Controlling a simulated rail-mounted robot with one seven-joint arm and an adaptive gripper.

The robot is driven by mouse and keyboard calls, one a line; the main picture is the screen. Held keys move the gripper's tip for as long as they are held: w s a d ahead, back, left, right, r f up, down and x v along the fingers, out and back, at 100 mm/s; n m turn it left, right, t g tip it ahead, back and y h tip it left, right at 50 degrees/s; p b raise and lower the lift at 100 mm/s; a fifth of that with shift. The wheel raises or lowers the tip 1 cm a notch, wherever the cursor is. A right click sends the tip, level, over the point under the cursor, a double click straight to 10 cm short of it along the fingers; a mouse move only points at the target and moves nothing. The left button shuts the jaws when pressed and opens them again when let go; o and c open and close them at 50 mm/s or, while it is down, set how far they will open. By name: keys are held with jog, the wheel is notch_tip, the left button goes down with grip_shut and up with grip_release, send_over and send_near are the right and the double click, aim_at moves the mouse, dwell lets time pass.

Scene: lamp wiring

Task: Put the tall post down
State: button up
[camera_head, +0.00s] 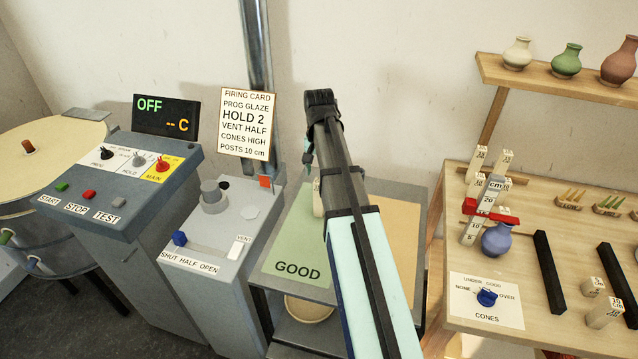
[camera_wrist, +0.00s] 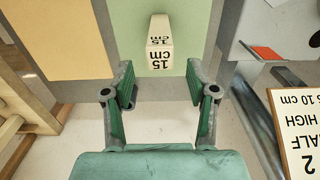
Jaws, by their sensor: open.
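A cream post marked 15 cm (camera_wrist: 160,45) stands on the green GOOD pad (camera_wrist: 202,18) in the wrist view. Its top and one labelled side show. In the head view only a sliver of this post (camera_head: 317,198) shows beside my arm, with the green GOOD pad (camera_head: 290,262) around its foot. My gripper (camera_wrist: 160,88) is open and empty. The post lies beyond the fingertips, between their lines, and appears apart from both fingers. In the head view my arm hides most of the gripper.
A tan pad (camera_head: 398,235) adjoins the green one. The grey kiln control box (camera_head: 215,235) with a vent slider stands at left. A wooden table (camera_head: 520,185) at right holds several posts, a blue vase (camera_head: 497,239), black bars and a cones dial card.

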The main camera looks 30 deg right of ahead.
jog(key=shift+r+b, duration=0.35)
jog(key=shift+r, duration=2.15)
